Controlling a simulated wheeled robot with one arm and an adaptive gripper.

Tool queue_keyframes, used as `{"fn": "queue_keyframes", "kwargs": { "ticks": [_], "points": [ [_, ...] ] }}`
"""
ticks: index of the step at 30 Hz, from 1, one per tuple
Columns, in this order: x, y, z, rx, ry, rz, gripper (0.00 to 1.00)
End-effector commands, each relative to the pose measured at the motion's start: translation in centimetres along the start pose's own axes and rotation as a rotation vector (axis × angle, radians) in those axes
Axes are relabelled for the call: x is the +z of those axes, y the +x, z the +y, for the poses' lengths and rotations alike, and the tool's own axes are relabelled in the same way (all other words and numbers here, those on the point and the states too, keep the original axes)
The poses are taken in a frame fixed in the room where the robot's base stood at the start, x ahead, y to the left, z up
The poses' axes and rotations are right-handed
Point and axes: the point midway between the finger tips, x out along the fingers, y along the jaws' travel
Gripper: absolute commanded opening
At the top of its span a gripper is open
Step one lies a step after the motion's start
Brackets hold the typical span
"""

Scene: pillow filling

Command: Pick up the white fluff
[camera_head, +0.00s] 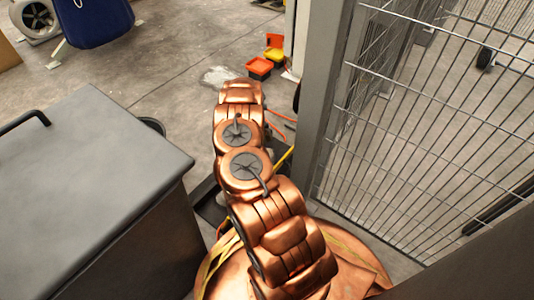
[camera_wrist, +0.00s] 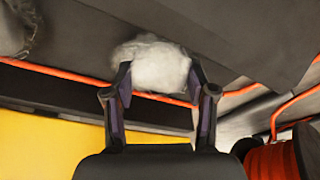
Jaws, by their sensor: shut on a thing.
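The white fluff (camera_wrist: 152,62) is a rounded, soft tuft in the upper middle of the wrist view. My gripper (camera_wrist: 160,80) has one finger on each side of it and is shut on it. The fluff sticks out beyond the fingertips. In the head view my copper arm reaches away from me and hides the gripper. A pale whitish patch (camera_head: 217,75) shows on the floor just past the arm's end there, and I cannot tell what it is.
A grey cabinet (camera_head: 90,180) stands left of my arm. A wire mesh fence (camera_head: 430,120) and grey post (camera_head: 318,80) stand to the right. Orange and yellow bins (camera_head: 259,67) sit beyond the arm. An orange cord (camera_wrist: 60,72) crosses the wrist view, with a yellow surface (camera_wrist: 50,145) below.

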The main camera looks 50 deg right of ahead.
Motion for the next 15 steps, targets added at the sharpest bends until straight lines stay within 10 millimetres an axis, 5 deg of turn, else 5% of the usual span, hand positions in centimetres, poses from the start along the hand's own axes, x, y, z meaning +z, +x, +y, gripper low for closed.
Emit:
{"fn": "queue_keyframes", "kwargs": {
  "ticks": [15],
  "points": [
    [-0.6, -2.2, 0.0, 0.000, 0.001, 0.000, 0.42]
  ]
}}
